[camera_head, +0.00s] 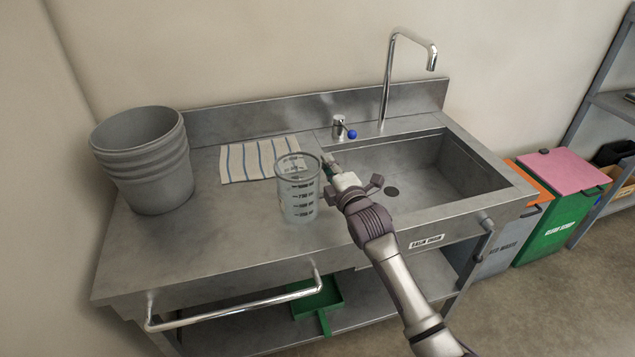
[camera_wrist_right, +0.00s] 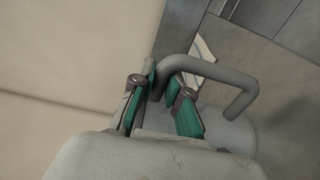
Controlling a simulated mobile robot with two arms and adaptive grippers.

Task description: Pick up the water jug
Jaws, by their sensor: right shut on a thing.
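The water jug (camera_head: 299,198) is a clear, upright vessel with dark measuring marks, at the middle of the steel counter, left of the sink. It looks to be standing on the counter; a small gap under it cannot be told. My right gripper (camera_head: 327,163) comes in from the lower right and is at the jug's right side. In the right wrist view, the green-padded fingers (camera_wrist_right: 167,95) are closed around one end of the jug's grey loop handle (camera_wrist_right: 236,82). The jug's body shows just beyond. My left gripper is not in view.
A grey bucket (camera_head: 145,165) stands at the counter's left. A striped cloth (camera_head: 245,160) lies behind the jug. The sink basin (camera_head: 415,175) and tall faucet (camera_head: 387,80) are on the right. A rail (camera_head: 235,309) runs along the front edge. Bins (camera_head: 556,215) stand beyond the sink.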

